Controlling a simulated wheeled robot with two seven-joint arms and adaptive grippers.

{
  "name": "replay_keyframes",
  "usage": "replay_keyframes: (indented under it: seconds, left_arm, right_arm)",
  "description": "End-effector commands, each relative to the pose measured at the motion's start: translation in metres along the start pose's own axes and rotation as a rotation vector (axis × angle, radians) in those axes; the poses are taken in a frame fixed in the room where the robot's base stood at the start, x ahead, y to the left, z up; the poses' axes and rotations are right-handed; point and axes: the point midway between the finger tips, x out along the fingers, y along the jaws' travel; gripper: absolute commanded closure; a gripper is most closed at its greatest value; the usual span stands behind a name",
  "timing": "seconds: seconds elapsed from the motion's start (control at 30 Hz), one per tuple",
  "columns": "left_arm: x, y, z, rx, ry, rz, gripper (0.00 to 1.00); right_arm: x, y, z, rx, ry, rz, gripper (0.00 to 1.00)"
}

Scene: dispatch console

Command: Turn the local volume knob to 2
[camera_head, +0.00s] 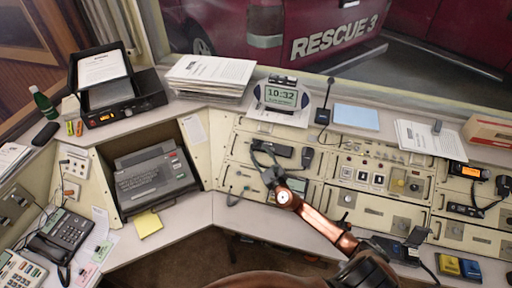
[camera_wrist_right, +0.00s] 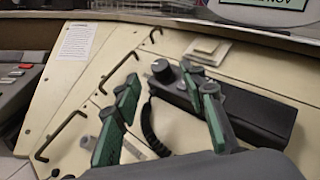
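A dark round knob (camera_wrist_right: 160,71) stands at the left end of a black radio unit (camera_wrist_right: 245,105) in the right wrist view. I cannot read a label or number on it. A pale grey knob (camera_wrist_right: 107,114) sits lower left on the beige panel. My right gripper (camera_wrist_right: 160,78) is open, its green-padded fingers on either side of the dark knob in the picture; I cannot tell whether they touch it. In the head view the right gripper (camera_head: 267,172) is in front of the middle panel, just below the black unit (camera_head: 273,148). My left gripper is not in view.
Metal handles (camera_wrist_right: 62,134) stick out of the panel beside the gripper. A coiled cord (camera_wrist_right: 150,128) hangs below the radio unit. In the head view a handset (camera_head: 307,157) is right of the unit and a clock (camera_head: 281,95) stands on the shelf above.

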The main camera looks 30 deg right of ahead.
Motion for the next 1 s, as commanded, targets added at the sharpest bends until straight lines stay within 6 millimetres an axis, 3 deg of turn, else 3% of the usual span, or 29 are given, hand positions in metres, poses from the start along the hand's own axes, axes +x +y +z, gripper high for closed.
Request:
replay_keyframes:
  seconds: [0.13,0.3,0.5,0.63,1.0]
  left_arm:
    - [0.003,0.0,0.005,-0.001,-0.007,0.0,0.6]
    - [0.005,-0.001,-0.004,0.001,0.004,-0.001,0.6]
    - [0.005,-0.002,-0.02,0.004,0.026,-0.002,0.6]
    - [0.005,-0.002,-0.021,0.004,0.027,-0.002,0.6]
    - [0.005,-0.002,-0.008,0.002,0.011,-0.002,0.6]
  right_arm:
    - [0.022,0.0,-0.001,0.001,0.001,-0.001,0.62]
    - [0.036,-0.001,-0.001,0.003,0.001,-0.003,0.62]
    - [0.039,-0.002,-0.001,0.004,0.002,-0.004,0.62]
    - [0.038,-0.002,-0.001,0.004,0.002,-0.004,0.62]
    - [0.038,-0.003,-0.001,0.005,0.002,-0.004,0.88]
